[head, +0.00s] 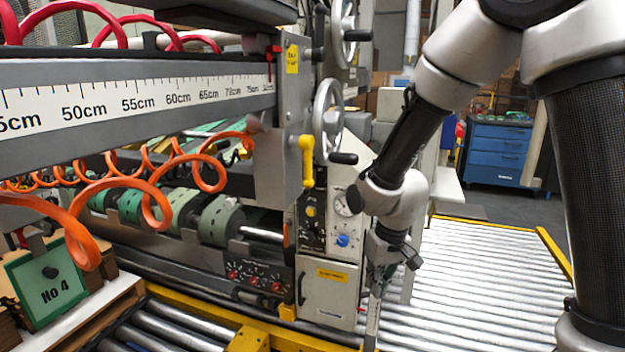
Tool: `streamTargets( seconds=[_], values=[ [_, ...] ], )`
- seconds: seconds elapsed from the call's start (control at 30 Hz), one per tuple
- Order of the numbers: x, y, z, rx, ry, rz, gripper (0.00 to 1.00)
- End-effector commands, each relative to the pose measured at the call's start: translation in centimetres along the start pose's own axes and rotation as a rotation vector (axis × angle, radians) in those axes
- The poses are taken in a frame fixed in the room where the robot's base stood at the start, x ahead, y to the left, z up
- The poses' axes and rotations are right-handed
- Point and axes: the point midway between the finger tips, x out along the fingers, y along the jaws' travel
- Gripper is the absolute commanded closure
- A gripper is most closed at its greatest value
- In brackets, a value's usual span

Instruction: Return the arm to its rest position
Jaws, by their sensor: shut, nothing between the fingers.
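My arm comes down from the upper right of the head view. My gripper (378,284) hangs at its lower end, pointing down, just right of the machine's white lower cabinet (330,290). It looks shut and holds nothing that I can see. The fingertips are small and partly blend into the background. The control panel (328,222), with a gauge, a blue knob and a yellow knob, stands left of my wrist. I cannot tell whether the gripper touches the machine.
A metal roller conveyor (480,285) with yellow edges lies to the right. Handwheels (328,120) and a yellow lever (307,160) stick out of the machine. A blue drawer cabinet (497,152) stands behind.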

Motion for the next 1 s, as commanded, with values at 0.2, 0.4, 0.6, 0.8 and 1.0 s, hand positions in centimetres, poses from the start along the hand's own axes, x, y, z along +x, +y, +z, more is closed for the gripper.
streamTargets(
  seconds=[0.2, 0.4, 0.6, 0.8, 1.0],
  values=[
    [-10.8, 6.1, 8.7, 0.02, -0.101, 0.03, 1.0],
    [-17.9, 9.8, 15.8, 0.11, -0.056, 0.062, 1.0],
    [-22.6, 12.1, 19.1, 0.228, 0.147, 0.107, 1.0],
    [-25.2, 13.2, 20.5, 0.303, 0.265, 0.14, 1.0],
    [-25.3, 13.4, 20.6, 0.314, 0.269, 0.143, 1.0]
  ],
)
